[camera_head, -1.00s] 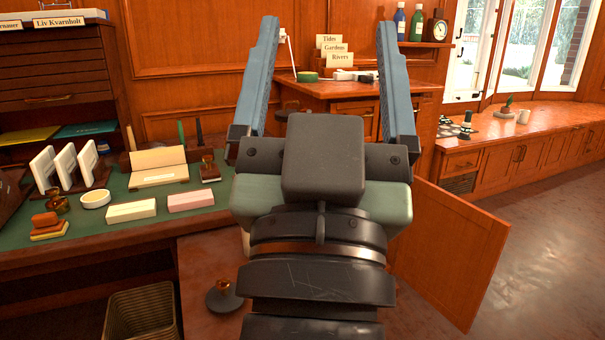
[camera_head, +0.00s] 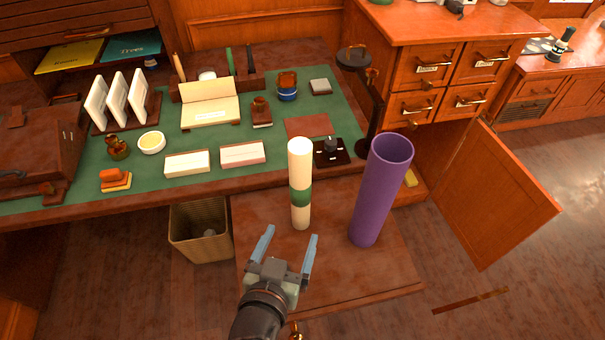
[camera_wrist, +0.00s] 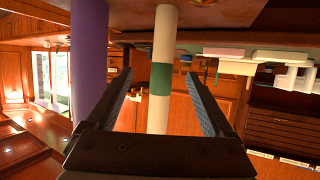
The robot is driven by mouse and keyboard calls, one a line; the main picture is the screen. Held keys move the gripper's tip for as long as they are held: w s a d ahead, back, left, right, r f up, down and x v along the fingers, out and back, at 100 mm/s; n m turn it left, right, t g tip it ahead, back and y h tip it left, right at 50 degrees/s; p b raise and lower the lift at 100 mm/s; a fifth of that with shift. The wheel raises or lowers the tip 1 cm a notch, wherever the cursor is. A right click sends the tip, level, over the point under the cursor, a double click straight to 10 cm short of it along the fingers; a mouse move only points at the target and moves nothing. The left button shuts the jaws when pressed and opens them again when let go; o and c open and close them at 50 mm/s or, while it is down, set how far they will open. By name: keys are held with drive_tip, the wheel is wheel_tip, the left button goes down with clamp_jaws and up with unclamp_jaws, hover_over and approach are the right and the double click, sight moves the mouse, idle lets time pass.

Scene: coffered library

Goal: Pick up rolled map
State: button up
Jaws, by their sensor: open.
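The rolled map, a cream tube with a green band (camera_head: 300,196), stands upright on a low brown wooden surface (camera_head: 390,272) in front of the desk. My gripper (camera_head: 290,232) is open and empty, just in front of the tube and a little apart from it in the head view. In the wrist view the rolled map (camera_wrist: 164,50) shows beyond the gap between my open fingers (camera_wrist: 164,88), with its green band level with the fingertips.
A taller purple tube (camera_head: 380,190) stands close to the right of the map. The green-topped desk (camera_head: 85,172) behind holds cards, boxes and stamps. A wastebasket (camera_head: 184,242) is at left. A cabinet door (camera_head: 495,195) hangs open at right.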

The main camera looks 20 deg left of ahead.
sight(298, 210)
drive_tip(key=x, duration=0.6)
drive_tip(key=shift+w+a, duration=0.1)
drive_tip(key=shift+a, duration=0.1)
drive_tip(key=shift+a+x, duration=0.1)
drive_tip(key=shift+x, duration=1.25)
drive_tip(key=shift+a+x, duration=0.15)
drive_tip(key=shift+x, duration=1.2)
clamp_jaws()
